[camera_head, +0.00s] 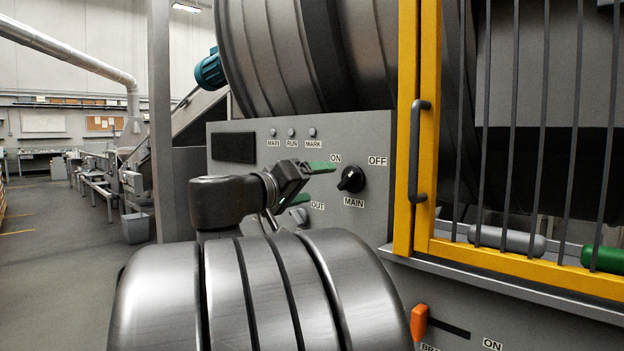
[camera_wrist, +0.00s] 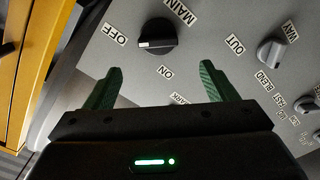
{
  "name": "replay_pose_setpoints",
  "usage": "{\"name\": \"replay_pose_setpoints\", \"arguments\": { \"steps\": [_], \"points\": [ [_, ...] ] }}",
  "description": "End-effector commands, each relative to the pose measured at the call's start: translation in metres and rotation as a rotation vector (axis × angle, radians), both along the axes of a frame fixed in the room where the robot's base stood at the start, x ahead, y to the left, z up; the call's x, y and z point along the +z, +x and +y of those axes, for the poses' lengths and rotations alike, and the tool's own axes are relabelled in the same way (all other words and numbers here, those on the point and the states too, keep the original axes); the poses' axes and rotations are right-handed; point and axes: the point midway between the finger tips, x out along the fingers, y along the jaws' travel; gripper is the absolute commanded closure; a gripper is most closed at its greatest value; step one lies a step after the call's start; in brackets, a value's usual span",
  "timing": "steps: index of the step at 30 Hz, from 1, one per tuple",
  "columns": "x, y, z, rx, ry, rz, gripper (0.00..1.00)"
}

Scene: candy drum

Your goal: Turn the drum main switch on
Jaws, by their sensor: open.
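The black MAIN switch knob (camera_head: 352,179) is on the grey panel, with OFF at its upper right and ON at its upper left. In the wrist view the knob (camera_wrist: 158,38) lies with its long grip roughly along the line toward the OFF label. A pale mark shows on its left end there, on the side nearer OFF. My gripper (camera_head: 313,184) has green fingers, open and empty, left of the knob in the head view. In the wrist view the open fingers (camera_wrist: 160,68) straddle the ON label, with the knob ahead between them and apart from them.
A second knob (camera_wrist: 272,52) sits by the OUT label, right of my fingers in the wrist view. A yellow guard frame (camera_head: 429,130) with a dark handle (camera_head: 418,150) stands right of the panel. An orange lever (camera_head: 418,322) is below. Three small lamps (camera_head: 291,132) are above.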

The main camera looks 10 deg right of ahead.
Motion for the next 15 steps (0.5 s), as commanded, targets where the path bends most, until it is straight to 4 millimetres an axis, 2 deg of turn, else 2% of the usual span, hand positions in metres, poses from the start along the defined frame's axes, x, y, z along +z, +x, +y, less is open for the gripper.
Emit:
{"name": "replay_pose_setpoints", "arguments": {
  "steps": [9,15],
  "points": [
    [0.000,0.035,-0.046,-0.004,0.001,0.001,0.21],
    [0.000,0.051,-0.067,-0.002,0.001,0.000,0.21]
  ]
}}
